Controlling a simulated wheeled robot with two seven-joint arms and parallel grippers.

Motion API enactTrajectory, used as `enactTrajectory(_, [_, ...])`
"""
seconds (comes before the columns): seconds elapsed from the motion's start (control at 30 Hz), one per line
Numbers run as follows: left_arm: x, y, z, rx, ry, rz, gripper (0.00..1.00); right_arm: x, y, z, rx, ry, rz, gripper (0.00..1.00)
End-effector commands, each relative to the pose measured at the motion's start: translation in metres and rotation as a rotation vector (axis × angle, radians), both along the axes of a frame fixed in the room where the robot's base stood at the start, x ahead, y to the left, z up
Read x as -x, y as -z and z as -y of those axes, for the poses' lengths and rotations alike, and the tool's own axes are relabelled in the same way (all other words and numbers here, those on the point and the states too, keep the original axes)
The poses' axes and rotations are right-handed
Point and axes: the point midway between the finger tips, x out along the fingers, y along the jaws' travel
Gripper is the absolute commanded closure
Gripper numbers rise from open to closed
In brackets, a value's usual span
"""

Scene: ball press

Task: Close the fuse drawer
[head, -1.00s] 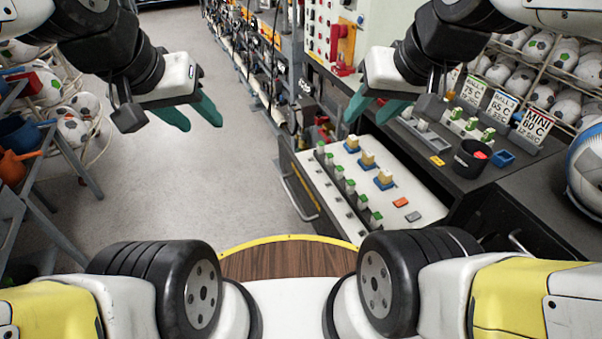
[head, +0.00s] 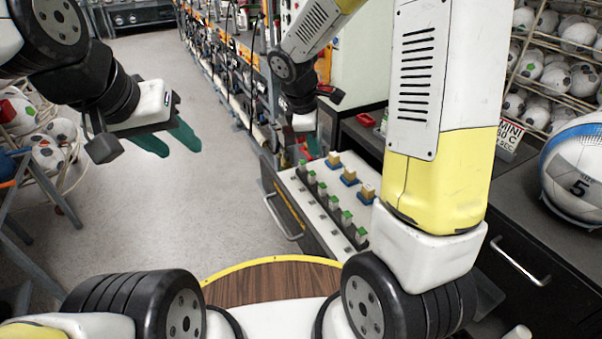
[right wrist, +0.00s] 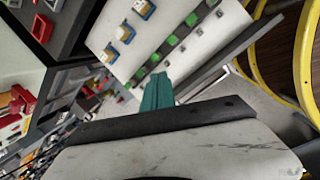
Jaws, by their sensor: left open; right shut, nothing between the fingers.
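The fuse drawer (head: 317,217) is pulled out from the dark bench. Its white top carries a row of green-topped fuses (head: 335,203) and several yellow-and-blue blocks. Its dark front with a metal handle (head: 284,217) faces left, toward the aisle. My right gripper (head: 308,148) is at the drawer's far end, its teal fingers shut and empty. In the right wrist view the shut fingers (right wrist: 157,92) appear close to the drawer's white top (right wrist: 150,38); contact cannot be told. My left gripper (head: 176,143) is open and empty over the floor, away from the drawer.
My right arm hides part of the bench and the drawer's right side. A ball (head: 574,172) sits on the bench at right, above a handled drawer front (head: 515,262). Ball racks stand at both sides. The grey aisle floor (head: 190,220) is free.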

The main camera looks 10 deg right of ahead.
Motion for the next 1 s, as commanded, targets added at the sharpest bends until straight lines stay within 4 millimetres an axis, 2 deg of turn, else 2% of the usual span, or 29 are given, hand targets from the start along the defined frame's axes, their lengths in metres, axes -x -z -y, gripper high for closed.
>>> enactTrajectory(0.03, [0.000, 0.000, 0.000, 0.000, 0.000, 0.000, 0.57, -0.010, 0.023, -0.008, 0.042, -0.089, -0.043, 1.00])
enactTrajectory(0.1, [0.000, 0.000, 0.000, 0.000, 0.000, 0.000, 0.57, -0.022, 0.049, -0.016, 0.091, -0.206, -0.087, 1.00])
enactTrajectory(0.2, [0.000, 0.000, 0.000, 0.000, 0.000, 0.000, 0.57, -0.035, 0.081, -0.026, 0.149, -0.349, -0.140, 1.00])
enactTrajectory(0.3, [0.000, 0.000, 0.000, 0.000, 0.000, 0.000, 0.57, -0.042, 0.105, -0.033, 0.187, -0.453, -0.178, 1.00])
enactTrajectory(0.57, [0.000, 0.000, 0.000, 0.000, 0.000, 0.000, 0.57, -0.048, 0.131, -0.036, 0.216, -0.534, -0.208, 1.00])
enactTrajectory(1.0, [0.000, 0.000, 0.000, 0.000, 0.000, 0.000, 0.57, -0.056, 0.199, -0.010, 0.215, -0.530, -0.209, 1.00])
